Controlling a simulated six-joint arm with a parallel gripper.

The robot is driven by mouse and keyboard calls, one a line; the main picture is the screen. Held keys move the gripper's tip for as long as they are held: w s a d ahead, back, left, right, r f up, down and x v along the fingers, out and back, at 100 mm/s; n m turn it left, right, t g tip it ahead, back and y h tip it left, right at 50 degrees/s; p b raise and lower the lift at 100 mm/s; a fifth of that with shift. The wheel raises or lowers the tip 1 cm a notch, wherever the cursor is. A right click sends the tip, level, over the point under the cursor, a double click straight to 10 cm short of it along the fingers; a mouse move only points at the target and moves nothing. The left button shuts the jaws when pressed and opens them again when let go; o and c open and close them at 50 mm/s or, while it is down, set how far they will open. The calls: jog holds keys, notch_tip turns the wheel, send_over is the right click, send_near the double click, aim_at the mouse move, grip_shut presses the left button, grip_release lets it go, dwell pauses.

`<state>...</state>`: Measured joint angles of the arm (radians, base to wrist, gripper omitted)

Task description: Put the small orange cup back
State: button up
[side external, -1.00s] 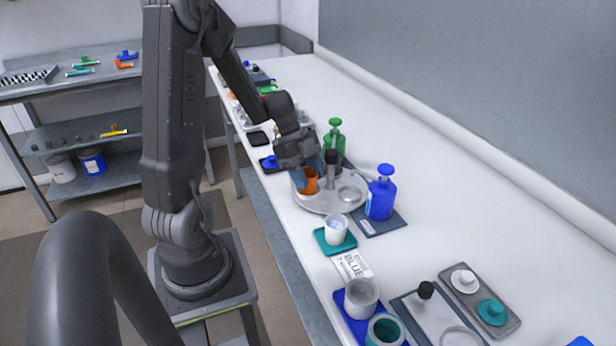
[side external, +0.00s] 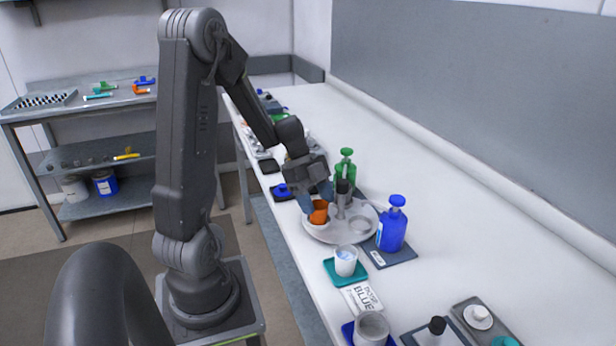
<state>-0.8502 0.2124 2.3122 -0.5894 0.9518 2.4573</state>
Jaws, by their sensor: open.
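The small orange cup (side external: 319,212) sits on the round light-grey tray (side external: 322,236), near its left side. My gripper (side external: 316,197) is open, reaching down from the upper left, with its blue-grey fingers at the cup. One finger shows left of the cup and the other near its upper right. I cannot tell whether either finger touches it. The fingers partly hide the cup's upper part. A grey metal post (side external: 341,200) stands on the tray right beside the cup.
A green pump bottle (side external: 345,170) stands behind the tray, and a blue bottle (side external: 391,228) stands to its right. A white cup (side external: 346,261) on a teal coaster is in front. The bench's right side is clear white surface (side external: 480,240).

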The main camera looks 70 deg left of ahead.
jog(key=v, duration=1)
jog(key=s+d+r+n+t+y, duration=0.1)
jog(key=s+d+r+n+y, duration=0.1)
jog(key=d+n, duration=0.2)
jog(key=s+d+r+n+t+y, duration=0.1)
jog(key=d+n, duration=0.4)
jog(key=d, duration=0.6)
jog(key=s+d+r+n+t+y, duration=0.1)
jog(key=d+n, duration=0.3)
jog(key=d, duration=0.4)
jog(key=shift+s+d+r+y, duration=0.2)
jog(key=shift+s+r+y, duration=0.6)
jog(key=shift+r, duration=0.05)
